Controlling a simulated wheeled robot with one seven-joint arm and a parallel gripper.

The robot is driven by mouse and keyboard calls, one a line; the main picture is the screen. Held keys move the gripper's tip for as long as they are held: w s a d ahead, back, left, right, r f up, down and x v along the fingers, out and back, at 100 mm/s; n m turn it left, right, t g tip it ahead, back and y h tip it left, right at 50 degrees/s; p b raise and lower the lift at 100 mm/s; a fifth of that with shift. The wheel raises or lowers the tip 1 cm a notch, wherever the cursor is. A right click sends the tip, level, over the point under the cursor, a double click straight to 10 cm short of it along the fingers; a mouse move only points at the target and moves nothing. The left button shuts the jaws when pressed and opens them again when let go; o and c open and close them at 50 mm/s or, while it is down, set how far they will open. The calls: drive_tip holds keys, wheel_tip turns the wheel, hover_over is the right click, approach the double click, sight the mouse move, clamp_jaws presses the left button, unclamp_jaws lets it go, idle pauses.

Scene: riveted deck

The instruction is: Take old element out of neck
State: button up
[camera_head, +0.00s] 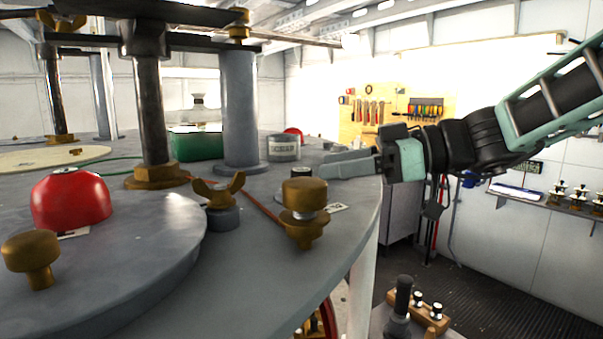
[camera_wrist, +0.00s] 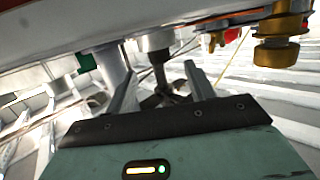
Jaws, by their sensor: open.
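My gripper (camera_head: 347,164) is at the right rim of the round grey deck, its two pale fingers pointing left over the deck edge. A grey tin (camera_head: 284,148) with a dark printed label stands just beyond my gripper.
A dark post (camera_head: 152,110) and a thick grey column (camera_head: 240,105) rise from the deck under dark crossbars. A red dome (camera_head: 71,200), brass knobs (camera_head: 304,195) and a green box (camera_head: 196,143) stand around them. Open floor (camera_head: 500,300) lies right of the deck.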

sight(309, 170)
drive_tip(key=p+x, duration=0.2)
drive_tip(key=x, duration=0.1)
drive_tip(key=shift+a+r, duration=0.1)
drive_tip(key=shift+a, duration=0.1)
drive_tip(key=shift+w+a+f+p, duration=0.1)
drive_tip(key=shift+a+f+p, duration=0.2)
drive_tip(key=shift+a, duration=0.2)
drive_tip(key=c, duration=1)
drive_tip(key=shift+c, duration=0.2)
drive_tip(key=shift+r, duration=0.1)
